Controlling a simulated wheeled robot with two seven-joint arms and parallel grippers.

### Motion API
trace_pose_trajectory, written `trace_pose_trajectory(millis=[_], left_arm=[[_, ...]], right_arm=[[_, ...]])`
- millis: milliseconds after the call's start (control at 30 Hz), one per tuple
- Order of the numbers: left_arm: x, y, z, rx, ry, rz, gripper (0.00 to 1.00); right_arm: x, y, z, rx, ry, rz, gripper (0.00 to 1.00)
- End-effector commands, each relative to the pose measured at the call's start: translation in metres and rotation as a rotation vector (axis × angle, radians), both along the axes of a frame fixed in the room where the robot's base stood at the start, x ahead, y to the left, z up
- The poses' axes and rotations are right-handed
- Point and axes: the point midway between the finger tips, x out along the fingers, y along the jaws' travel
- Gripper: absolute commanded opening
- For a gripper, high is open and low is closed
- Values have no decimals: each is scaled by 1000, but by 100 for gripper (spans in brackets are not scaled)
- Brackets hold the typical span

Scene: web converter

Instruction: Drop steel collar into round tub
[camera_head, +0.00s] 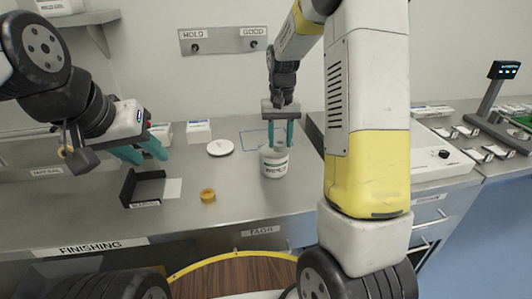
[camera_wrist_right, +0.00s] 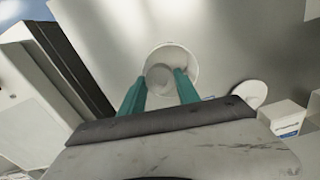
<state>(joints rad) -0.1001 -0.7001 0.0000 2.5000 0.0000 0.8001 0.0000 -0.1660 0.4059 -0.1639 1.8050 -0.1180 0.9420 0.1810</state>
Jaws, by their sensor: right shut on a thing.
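My right gripper (camera_head: 280,146) is shut and points straight down over the white round tub (camera_head: 274,166), which stands upright on the steel bench with a label on its side. In the right wrist view, a pale grey round piece, which looks like the steel collar (camera_wrist_right: 159,77), sits between the teal fingertips (camera_wrist_right: 162,74). The tub's round rim (camera_wrist_right: 184,55) shows behind it. The collar is over the tub's mouth in that view; I cannot tell its exact height. My left gripper (camera_head: 144,155) is open and empty above the left of the bench.
A white round lid (camera_head: 220,147) lies left of the tub. An orange ring-shaped piece (camera_head: 207,196) lies near the front. A black open stand (camera_head: 150,188) and a small white box (camera_head: 198,131) are further left. Bare bench lies between them.

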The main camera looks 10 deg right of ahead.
Motion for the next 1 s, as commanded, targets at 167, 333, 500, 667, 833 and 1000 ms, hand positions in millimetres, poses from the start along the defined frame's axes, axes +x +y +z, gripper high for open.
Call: trace_pose_trajectory(millis=[167,333,500,667,833,1000], left_arm=[[0,0,0,0,0,0,36],[0,0,0,0,0,0,36],[0,0,0,0,0,0,36],[0,0,0,0,0,0,36],[0,0,0,0,0,0,36],[0,0,0,0,0,0,36]], right_arm=[[0,0,-11,0,0,0,0],[0,0,-13,0,-2,0,0],[0,0,-13,0,-2,0,44],[0,0,-13,0,-1,0,64],[0,0,-12,0,-1,0,64],[0,0,-6,0,-1,0,64]])
